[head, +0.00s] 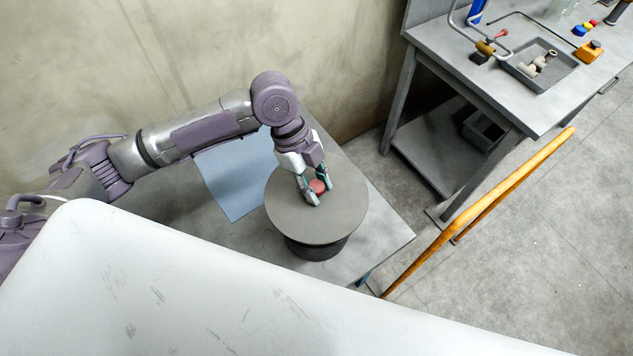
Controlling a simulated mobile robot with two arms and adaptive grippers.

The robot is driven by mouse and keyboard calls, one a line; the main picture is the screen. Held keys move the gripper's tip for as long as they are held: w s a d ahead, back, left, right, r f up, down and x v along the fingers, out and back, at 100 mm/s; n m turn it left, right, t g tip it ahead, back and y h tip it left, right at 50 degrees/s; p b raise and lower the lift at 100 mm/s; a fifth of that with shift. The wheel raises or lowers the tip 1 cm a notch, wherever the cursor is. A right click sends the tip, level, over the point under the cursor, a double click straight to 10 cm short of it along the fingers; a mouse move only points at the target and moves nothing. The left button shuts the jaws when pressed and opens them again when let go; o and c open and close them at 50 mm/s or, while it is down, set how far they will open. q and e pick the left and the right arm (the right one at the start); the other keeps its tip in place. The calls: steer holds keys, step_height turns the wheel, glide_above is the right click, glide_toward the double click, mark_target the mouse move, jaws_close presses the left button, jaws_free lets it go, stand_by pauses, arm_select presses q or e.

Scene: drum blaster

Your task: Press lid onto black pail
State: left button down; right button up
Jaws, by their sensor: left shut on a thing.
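A round grey lid (290,222) lies on top of the black pail (317,250), whose dark side shows below the lid's front edge. I cannot tell whether the lid is fully seated. The pail stands on a grey table (385,236). My right gripper is not in view.
A blue sheet (235,180) lies on the table left of the pail. A yellow rail (490,200) stands right of the table. A workbench (470,75) at the back right holds a grey tray (548,82) with fittings. A white surface (200,290) fills the foreground.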

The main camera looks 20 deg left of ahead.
arm_select(q)
steer(key=c, duration=0.7)
jaws_free()
steer(key=v, duration=1.2)
